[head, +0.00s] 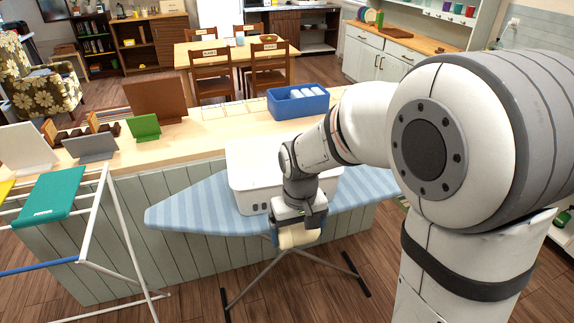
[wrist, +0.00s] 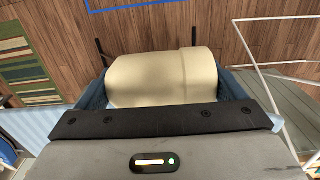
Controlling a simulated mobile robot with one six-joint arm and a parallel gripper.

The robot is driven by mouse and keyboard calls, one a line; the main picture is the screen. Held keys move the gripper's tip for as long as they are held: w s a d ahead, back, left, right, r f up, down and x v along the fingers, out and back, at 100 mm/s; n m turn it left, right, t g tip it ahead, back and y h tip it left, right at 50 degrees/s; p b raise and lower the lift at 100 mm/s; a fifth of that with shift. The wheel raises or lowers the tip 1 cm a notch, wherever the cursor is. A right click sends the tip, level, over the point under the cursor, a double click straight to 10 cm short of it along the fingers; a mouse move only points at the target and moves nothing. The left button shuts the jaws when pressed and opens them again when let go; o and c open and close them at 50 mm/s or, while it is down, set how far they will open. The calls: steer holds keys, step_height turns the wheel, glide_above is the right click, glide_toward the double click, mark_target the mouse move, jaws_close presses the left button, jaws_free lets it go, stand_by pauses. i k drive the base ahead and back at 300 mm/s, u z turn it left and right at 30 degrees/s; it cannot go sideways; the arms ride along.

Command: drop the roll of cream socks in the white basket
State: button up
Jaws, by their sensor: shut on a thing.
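My gripper (head: 300,238) is shut on the roll of cream socks (head: 298,236). In the wrist view the roll (wrist: 163,77) lies across between the two blue fingers, with wooden floor beyond it. In the head view the gripper hangs at the near edge of the ironing board, in front of the white basket (head: 246,190). The basket stands on the blue striped board. My arm covers part of the basket, and its inside is hard to make out.
The ironing board (head: 185,208) stands against a long counter (head: 215,118). A blue bin (head: 297,104) with white things sits on the counter behind the basket. A white drying rack (head: 88,245) with a teal cloth (head: 52,194) stands at the left.

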mark_target(278, 171)
steer(key=i, duration=1.3)
steer(key=u, duration=0.05)
